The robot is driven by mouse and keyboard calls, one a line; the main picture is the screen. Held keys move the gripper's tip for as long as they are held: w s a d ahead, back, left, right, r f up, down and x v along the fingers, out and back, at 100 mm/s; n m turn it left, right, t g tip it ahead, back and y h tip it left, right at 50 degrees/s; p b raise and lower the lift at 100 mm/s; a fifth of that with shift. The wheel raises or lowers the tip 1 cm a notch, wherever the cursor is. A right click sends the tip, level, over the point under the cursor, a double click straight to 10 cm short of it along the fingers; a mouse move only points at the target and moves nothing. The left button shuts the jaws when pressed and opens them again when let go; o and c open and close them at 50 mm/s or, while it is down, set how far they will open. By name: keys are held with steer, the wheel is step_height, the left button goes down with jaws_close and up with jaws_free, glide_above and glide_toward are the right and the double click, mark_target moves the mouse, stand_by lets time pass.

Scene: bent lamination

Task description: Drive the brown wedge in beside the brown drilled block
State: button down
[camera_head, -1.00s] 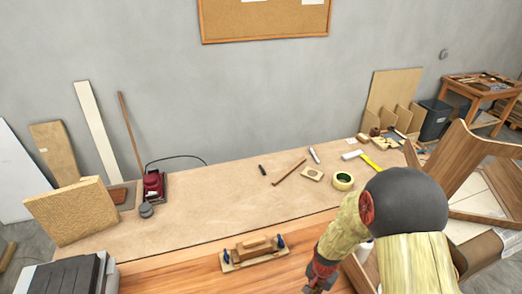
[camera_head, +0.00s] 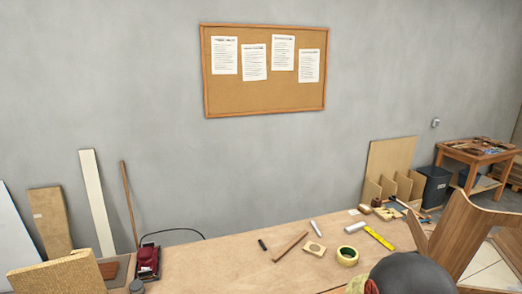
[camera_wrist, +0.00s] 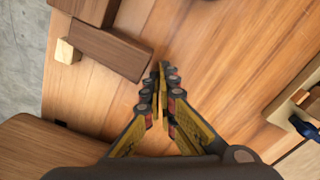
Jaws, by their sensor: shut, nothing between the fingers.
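In the wrist view my gripper (camera_wrist: 161,72) points down at the wooden bench top, its fingertips together with nothing between them. A long brown block (camera_wrist: 111,48) lies just left of the fingertips, apart from them. Another brown piece (camera_wrist: 90,8) sits at the top edge, partly cut off. A small pale wooden block (camera_wrist: 67,51) is against the long block's left end. I cannot tell for sure which brown piece is the wedge and which the drilled block; no hole shows on either. The head view shows neither piece and not my gripper.
A pale fixture with a blue clamp (camera_wrist: 303,126) stands at the right of the wrist view, and a brown panel (camera_wrist: 45,150) at lower left. In the head view, a tape roll (camera_head: 347,256), a yellow rule (camera_head: 378,237) and a red sander (camera_head: 147,262) lie on the bench.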

steer(key=shift+s+d+p, duration=0.15)
steer(key=shift+s+d, duration=0.05)
steer(key=shift+s, duration=0.95)
steer(key=shift+s+d+p, duration=0.15)
steer(key=shift+s+d, duration=0.05)
steer(key=shift+s, duration=0.95)
stand_by(0.4)
steer(key=shift+s+f, duration=0.25)
steer(key=shift+s, duration=0.65)
stand_by(1.7)
steer(key=shift+w, duration=0.2)
steer(key=shift+w+r, duration=0.1)
steer(key=shift+w, duration=0.55)
steer(key=shift+w+r, duration=0.15)
steer(key=shift+r, duration=0.15)
steer(key=shift+w+r+p, duration=0.15)
steer(key=shift+r+p, duration=2.4)
steer(key=shift+r, duration=0.85)
